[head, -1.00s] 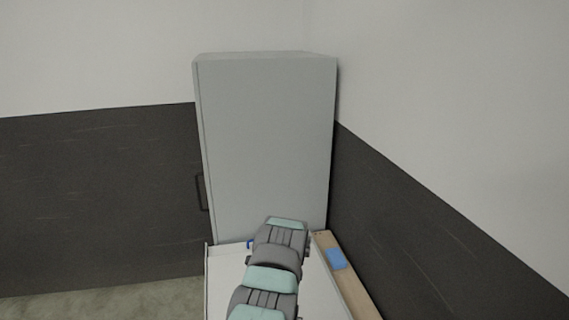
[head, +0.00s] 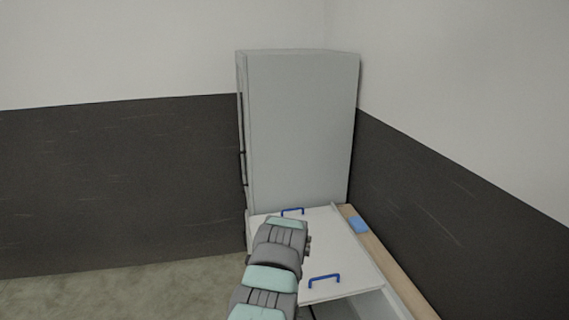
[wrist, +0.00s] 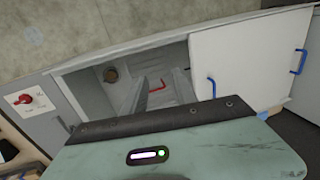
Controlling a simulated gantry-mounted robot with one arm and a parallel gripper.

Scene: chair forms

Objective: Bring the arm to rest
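My arm reaches up from the bottom of the head view, its teal and grey links covering part of a white worktop. In the wrist view, a teal housing of mine with a dark screwed band and a small lit indicator fills the lower middle. Nothing is seen held.
A white panel (head: 330,245) with two blue handles (head: 323,281) lies beside my arm. An open cavity (wrist: 135,85) holds a small red piece (wrist: 157,87).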

